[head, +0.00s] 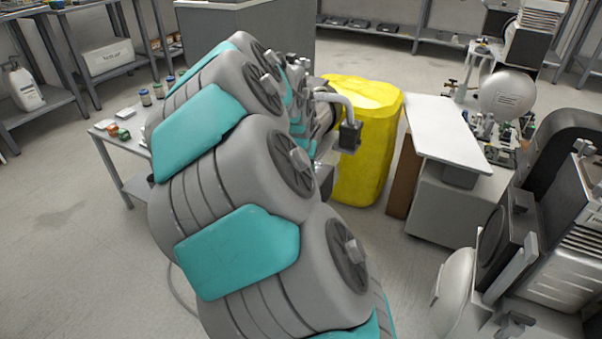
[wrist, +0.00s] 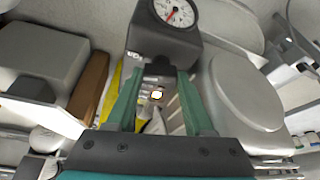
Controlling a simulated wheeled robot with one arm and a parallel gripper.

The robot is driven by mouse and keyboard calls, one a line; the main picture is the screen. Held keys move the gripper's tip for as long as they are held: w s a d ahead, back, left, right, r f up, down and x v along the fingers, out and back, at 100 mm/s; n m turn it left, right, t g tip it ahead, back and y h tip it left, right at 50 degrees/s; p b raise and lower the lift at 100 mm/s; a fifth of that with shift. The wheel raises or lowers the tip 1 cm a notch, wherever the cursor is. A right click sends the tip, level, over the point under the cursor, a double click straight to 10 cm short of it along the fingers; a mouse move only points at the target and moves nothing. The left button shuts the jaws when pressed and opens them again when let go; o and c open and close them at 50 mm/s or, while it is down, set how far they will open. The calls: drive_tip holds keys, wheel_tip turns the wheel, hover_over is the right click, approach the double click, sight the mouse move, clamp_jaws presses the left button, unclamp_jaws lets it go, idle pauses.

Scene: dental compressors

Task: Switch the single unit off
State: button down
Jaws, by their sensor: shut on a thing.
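In the wrist view my gripper (wrist: 159,74) has its two green fingers closing in on a small dark knob-like part (wrist: 158,68) under a black housing (wrist: 160,42). A round white pressure gauge (wrist: 174,12) with a red needle sits on top of that housing. The fingers appear to grip the part from both sides. A small bright spot (wrist: 157,95) shows between the fingers. In the head view my own arm fills the middle and hides the fingertips and most of the unit. The markings on the switch cannot be read.
A yellow covered object (head: 368,150) stands beyond my arm. A white-topped bench (head: 445,138) is to its right. Compressor machinery (head: 535,235) and a pale rounded tank (head: 455,290) stand close at the lower right. A low table (head: 125,135) with small jars is left. Floor at left is clear.

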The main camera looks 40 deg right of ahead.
drive_tip(key=n+t+y+b, duration=0.1)
drive_tip(key=n, duration=0.3)
drive_tip(key=shift+f, duration=0.1)
drive_tip(key=n+b, duration=0.1)
drive_tip(key=n, duration=0.1)
drive_tip(key=n+y, duration=0.1)
drive_tip(key=n, duration=0.1)
drive_tip(key=shift+d+t+y+b, duration=0.2)
drive_tip(key=shift+t+y+b, duration=0.1)
drive_tip(key=shift+t+b, duration=0.1)
drive_tip(key=n+y+b, duration=0.1)
drive_tip(key=n, duration=0.2)
drive_tip(key=shift+d+n, duration=0.1)
drive_tip(key=shift+n, duration=0.2)
drive_tip(key=shift+s+n+y+b, duration=0.1)
drive_tip(key=shift+n+y+b, duration=0.7)
drive_tip(key=shift+n, duration=0.9)
drive_tip(key=shift+c, duration=1.4)
unclamp_jaws()
